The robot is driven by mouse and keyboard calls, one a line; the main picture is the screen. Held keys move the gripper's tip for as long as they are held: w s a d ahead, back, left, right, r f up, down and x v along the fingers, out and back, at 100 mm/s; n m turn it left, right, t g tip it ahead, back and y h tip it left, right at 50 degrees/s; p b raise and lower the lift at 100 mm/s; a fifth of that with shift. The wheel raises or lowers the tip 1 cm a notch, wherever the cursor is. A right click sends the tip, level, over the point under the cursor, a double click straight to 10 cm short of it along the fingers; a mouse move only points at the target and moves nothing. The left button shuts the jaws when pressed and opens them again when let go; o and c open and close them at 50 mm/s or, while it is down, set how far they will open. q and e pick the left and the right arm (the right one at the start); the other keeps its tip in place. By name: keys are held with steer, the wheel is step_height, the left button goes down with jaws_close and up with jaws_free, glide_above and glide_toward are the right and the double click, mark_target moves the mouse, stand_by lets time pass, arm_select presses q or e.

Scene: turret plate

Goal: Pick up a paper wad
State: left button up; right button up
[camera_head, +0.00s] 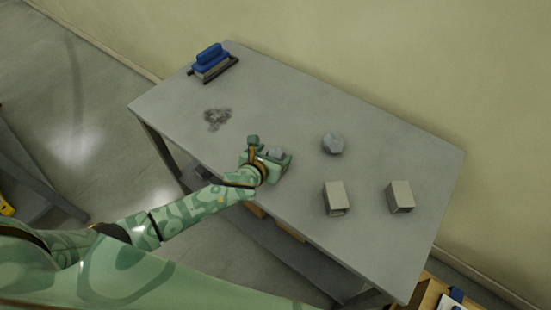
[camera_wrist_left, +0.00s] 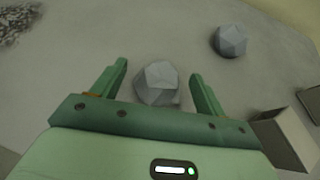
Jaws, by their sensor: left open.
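A grey faceted paper wad (camera_wrist_left: 158,83) lies between the two open fingers of my left gripper (camera_wrist_left: 160,84) in the left wrist view, with a gap on each side. In the head view this wad (camera_head: 275,152) is partly hidden by my left gripper (camera_head: 270,155), which is low over the table's front part. A second grey paper wad (camera_head: 333,143) lies to the right on the table; it also shows at the upper right in the left wrist view (camera_wrist_left: 229,40). My right gripper is not in view.
The grey table (camera_head: 285,105) also holds two box-shaped blocks (camera_head: 335,197) (camera_head: 401,196) at the right, a dark scattered patch (camera_head: 217,119) at the left and a blue-topped object (camera_head: 211,62) at the far left corner. The table's back middle is clear.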

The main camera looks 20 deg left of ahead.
mark_target(278, 151)
arm_select(q)
steer(key=b+x, duration=0.1)
steer(key=x, duration=0.3)
steer(key=shift+s+r, duration=0.1)
steer(key=shift+c, duration=0.8)
steer(key=c, duration=0.8)
steer(key=shift+c, duration=0.2)
